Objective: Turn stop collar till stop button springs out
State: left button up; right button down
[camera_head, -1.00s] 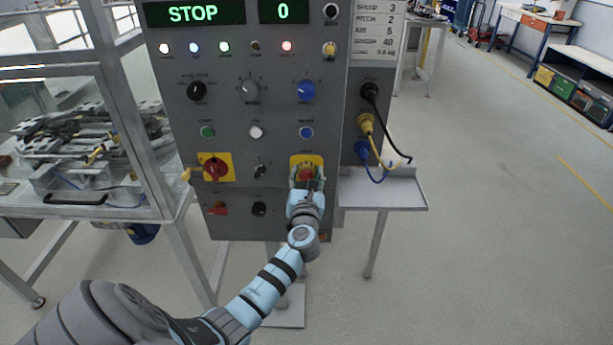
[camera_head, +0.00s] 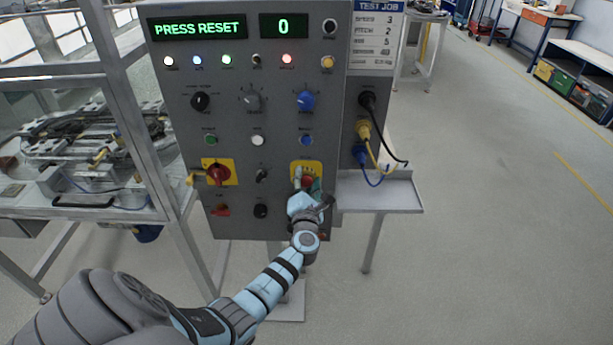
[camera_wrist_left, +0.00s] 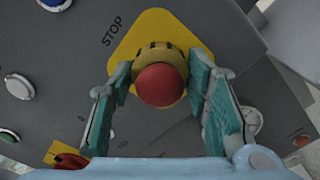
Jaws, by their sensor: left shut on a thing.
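The red stop button (camera_wrist_left: 160,85) stands in the middle of the yellow stop collar (camera_wrist_left: 163,56), on a yellow plate (camera_wrist_left: 150,27) marked STOP in the left wrist view. My left gripper (camera_wrist_left: 163,68) is shut on the stop collar, with one teal-padded finger on each side of it and the button between them. In the head view my left gripper (camera_head: 308,181) is at the lower right of the grey panel (camera_head: 232,120), partly covering the red button. The upper display (camera_head: 197,28) reads PRESS RESET. My right gripper is not in view.
A blue button (camera_head: 306,140) sits above the stop plate. A red rotary switch (camera_head: 217,173) on a yellow plate is to the left. Cables (camera_head: 378,150) hang at the panel's right side above a small grey shelf (camera_head: 385,196). Floor to the right is open.

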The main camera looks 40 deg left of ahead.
pick_arm(q)
jog(key=shift+m+p, duration=0.4)
jog(key=shift+m, duration=0.5)
jog(key=o, duration=1.2)
jog(key=shift+c, duration=0.2)
jog(key=shift+d, duration=0.1)
jog(key=v, duration=1.2)
jog(key=shift+w, duration=0.1)
